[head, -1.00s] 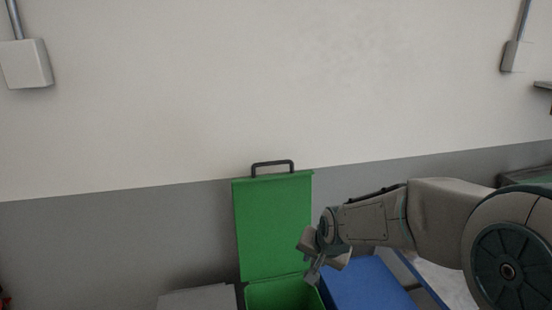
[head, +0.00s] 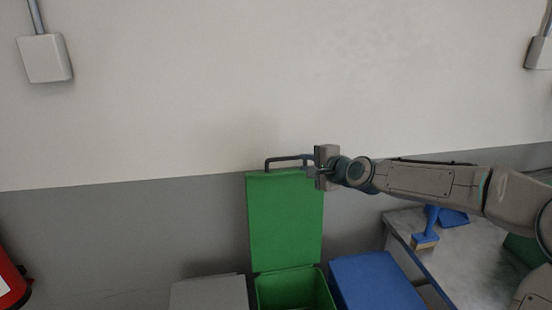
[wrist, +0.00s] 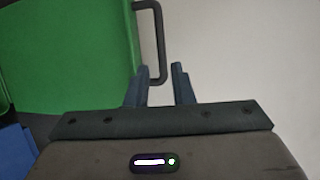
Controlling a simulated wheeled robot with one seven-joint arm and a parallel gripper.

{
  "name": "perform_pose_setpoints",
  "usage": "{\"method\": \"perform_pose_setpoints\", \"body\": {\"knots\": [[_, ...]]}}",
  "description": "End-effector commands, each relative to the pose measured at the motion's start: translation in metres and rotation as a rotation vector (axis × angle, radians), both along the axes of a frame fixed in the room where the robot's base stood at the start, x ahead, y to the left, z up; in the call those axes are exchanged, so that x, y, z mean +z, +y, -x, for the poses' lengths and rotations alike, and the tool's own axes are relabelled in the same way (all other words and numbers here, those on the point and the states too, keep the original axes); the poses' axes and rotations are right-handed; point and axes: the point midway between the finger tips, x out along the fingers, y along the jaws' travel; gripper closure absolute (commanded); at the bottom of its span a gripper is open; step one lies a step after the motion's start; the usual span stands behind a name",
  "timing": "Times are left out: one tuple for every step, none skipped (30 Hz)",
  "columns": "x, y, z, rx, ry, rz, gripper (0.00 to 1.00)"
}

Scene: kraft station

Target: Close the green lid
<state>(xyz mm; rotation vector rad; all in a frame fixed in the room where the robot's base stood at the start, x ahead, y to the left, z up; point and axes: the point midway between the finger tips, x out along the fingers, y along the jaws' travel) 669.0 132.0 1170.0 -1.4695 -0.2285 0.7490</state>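The green lid (head: 285,220) stands upright, open, at the back of a green bin (head: 293,290). Its dark handle (head: 285,159) sticks up from the top edge. My gripper (head: 312,168) is at the right end of the handle, by the lid's top right corner. In the wrist view the green lid (wrist: 70,55) fills the left side, and the handle (wrist: 160,40) runs down toward the gap between the fingers. My gripper (wrist: 162,75) is open, its two fingers apart. I cannot tell whether it touches the handle.
A blue bin lid (head: 372,282) is right of the green bin and a grey one (head: 210,293) is left. A table (head: 465,255) at the right holds a blue brush (head: 428,228). A red object (head: 10,280) shows at the far left. The wall stands close behind.

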Motion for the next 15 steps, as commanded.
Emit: {"method": "perform_pose_setpoints", "body": {"knots": [[-0.001, 0.006, -0.004, 0.004, 0.0, 0.001, 0.78], [-0.002, 0.008, -0.007, 0.003, -0.001, 0.001, 0.78], [-0.003, 0.011, -0.01, 0.004, -0.001, 0.0, 0.78], [-0.004, 0.014, -0.013, 0.004, -0.001, 0.0, 0.78], [-0.005, 0.016, -0.016, 0.006, -0.001, 0.001, 0.78], [-0.006, 0.02, -0.019, 0.007, -0.001, 0.0, 0.78], [-0.008, 0.022, -0.022, 0.007, 0.0, 0.001, 0.78], [-0.009, 0.025, -0.024, 0.008, 0.0, 0.002, 0.78], [-0.01, 0.028, -0.028, 0.008, 0.0, 0.001, 0.78], [-0.011, 0.03, -0.031, 0.008, 0.0, 0.001, 0.78], [-0.012, 0.033, -0.034, 0.009, 0.0, 0.001, 0.78], [-0.014, 0.035, -0.038, 0.008, 0.0, 0.001, 0.78], [-0.015, 0.038, -0.04, 0.009, 0.0, 0.001, 0.78], [-0.016, 0.04, -0.043, 0.009, 0.0, 0.002, 0.78], [-0.018, 0.043, -0.047, 0.009, -0.001, 0.002, 0.78]]}}
